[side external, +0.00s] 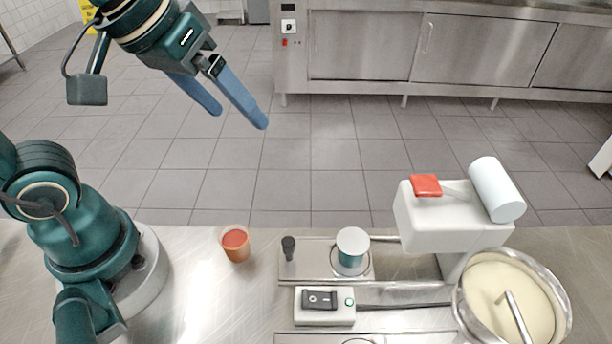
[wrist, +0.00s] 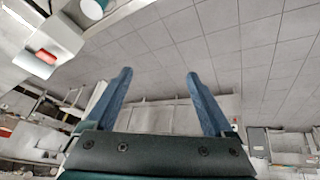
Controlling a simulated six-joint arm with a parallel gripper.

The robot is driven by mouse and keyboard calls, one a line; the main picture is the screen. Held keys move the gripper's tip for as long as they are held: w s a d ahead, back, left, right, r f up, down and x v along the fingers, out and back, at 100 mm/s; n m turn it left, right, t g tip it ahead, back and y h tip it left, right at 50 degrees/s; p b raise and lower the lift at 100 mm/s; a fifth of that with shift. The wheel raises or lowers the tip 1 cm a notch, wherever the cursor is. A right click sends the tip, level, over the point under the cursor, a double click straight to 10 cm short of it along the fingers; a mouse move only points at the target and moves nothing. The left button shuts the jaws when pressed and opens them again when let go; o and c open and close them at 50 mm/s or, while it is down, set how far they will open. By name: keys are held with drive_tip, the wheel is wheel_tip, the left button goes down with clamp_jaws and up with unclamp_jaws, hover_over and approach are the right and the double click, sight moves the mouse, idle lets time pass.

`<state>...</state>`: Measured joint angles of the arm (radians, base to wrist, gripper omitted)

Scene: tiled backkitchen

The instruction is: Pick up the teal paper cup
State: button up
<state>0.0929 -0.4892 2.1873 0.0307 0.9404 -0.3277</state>
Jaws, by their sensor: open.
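The teal paper cup (side external: 351,257) stands upright on a metal plate of the machine on the steel counter in the side view. Its top is a pale, white disc, and the teal body shows below it. In the wrist view a white and teal round thing, which looks like the cup (wrist: 93,8), is cut off by the top edge. My gripper (side external: 240,117) is open and empty, high above the counter and up and left of the cup in the side view. Its two blue fingers (wrist: 159,73) are spread apart in the wrist view, with nothing between them.
An orange-red cup (side external: 236,246) stands left of the machine, near a small black knob (side external: 288,247). A switch box (side external: 324,306) sits in front of the teal cup. The white machine head (side external: 450,222) and a steel bowl of cream (side external: 512,300) stand to the right.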

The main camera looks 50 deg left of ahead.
drive_tip(key=w+d+f+g, duration=0.1)
drive_tip(key=w+d, duration=0.4)
drive_tip(key=m+g, duration=0.3)
hover_over(353, 243)
drive_tip(key=s, duration=0.2)
drive_tip(key=f, duration=1.1)
drive_tip(key=shift+d+f, duration=0.35)
drive_tip(key=shift+w+f, duration=0.15)
drive_tip(key=shift+f, duration=1.1)
drive_tip(key=shift+w+f, duration=0.15)
drive_tip(key=shift+f, duration=1.05)
clamp_jaws()
